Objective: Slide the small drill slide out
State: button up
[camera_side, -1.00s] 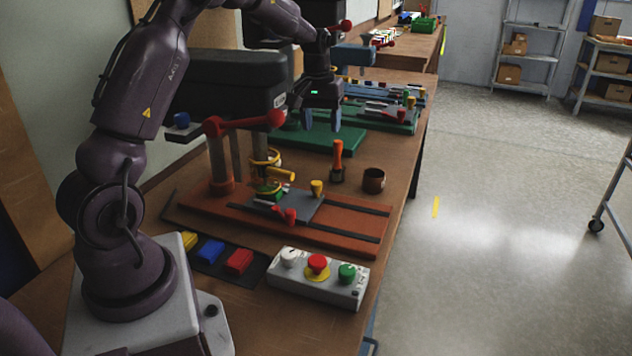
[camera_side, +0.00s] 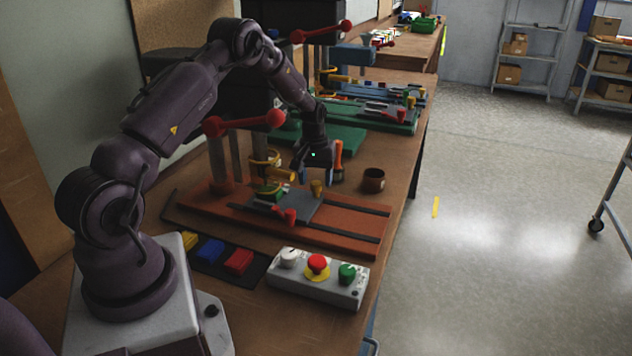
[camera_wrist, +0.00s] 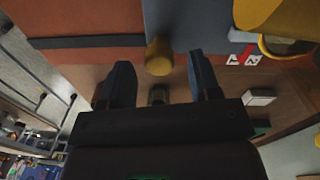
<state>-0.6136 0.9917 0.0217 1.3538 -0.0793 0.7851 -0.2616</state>
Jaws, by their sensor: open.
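The small drill slide (camera_side: 300,208) is a grey plate on the orange-red base of the small drill press. A yellow knob (camera_side: 317,188) stands upright on it, and a red handle (camera_side: 287,216) sits at its front. My gripper (camera_side: 315,176) is open and points down just above the yellow knob. In the wrist view, the yellow knob (camera_wrist: 159,56) shows just beyond the gap between my two dark fingers (camera_wrist: 160,74), apart from both. The slide's grey plate also shows in the wrist view (camera_wrist: 190,25).
Dark rails (camera_side: 345,238) run along the base, bare to the right. A brown cup (camera_side: 373,180) and an orange-handled tool (camera_side: 338,160) stand behind. A red press lever (camera_side: 245,122) is at left.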

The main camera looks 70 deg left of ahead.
jog(key=shift+f, duration=0.7)
grip_shut()
jog(key=w+d, duration=1.2)
jog(key=shift+w+d, duration=0.1)
jog(key=shift+d, duration=0.05)
jog(key=shift+w+d, duration=0.1)
grip_release()
